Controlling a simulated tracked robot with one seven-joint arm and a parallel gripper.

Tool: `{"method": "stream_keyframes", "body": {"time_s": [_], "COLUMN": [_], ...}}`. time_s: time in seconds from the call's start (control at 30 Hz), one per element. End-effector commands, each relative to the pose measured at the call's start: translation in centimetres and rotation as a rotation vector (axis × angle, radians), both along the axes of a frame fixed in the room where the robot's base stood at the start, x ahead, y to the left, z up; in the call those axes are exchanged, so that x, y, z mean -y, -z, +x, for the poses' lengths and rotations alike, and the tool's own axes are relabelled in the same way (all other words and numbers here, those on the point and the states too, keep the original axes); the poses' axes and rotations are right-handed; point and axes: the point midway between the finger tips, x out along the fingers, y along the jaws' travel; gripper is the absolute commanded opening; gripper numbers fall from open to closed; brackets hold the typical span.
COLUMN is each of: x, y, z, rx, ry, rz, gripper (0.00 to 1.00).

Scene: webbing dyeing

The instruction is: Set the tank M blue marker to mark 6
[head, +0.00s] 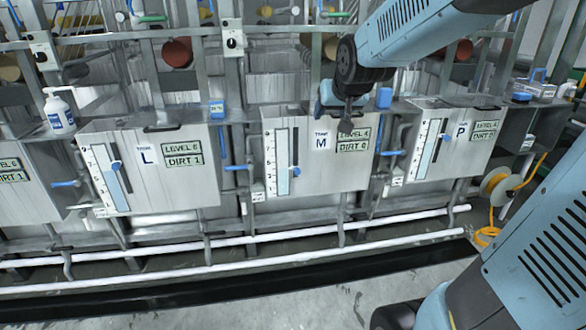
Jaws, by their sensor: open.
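Tank M (317,178) is a grey metal box at the centre of the head view, with a white "TANK M" label and a level plate. Its upright gauge (283,150) is on the left of its front. The blue marker (296,172) sits near the lower end of the dark slot beside the gauge. The scale figures are too small to read, so I cannot tell its mark. My gripper (347,122) is open and empty. In the picture it is up and right of the marker, over the tank's upper front, apart from the marker.
Tank L (190,182) stands to the left and tank P (425,165) to the right, each with its own gauge and blue marker. A blue block (384,97) sits on the ledge right of my gripper. White pipes (250,239) run low in front.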

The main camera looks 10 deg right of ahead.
Motion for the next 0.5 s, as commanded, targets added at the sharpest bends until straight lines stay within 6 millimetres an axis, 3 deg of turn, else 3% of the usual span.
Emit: {"method": "stream_keyframes", "body": {"time_s": [0.1, 0.37, 0.5], "x": [0.1, 0.6, 0.4], "y": [1.0, 3.4, 5.5], "z": [4.5, 13.3, 17.7], "rx": [0.056, 0.198, 0.269], "ry": [0.01, 0.036, 0.044], "rz": [0.009, 0.037, 0.036], "gripper": [0.59, 0.59, 0.59]}}
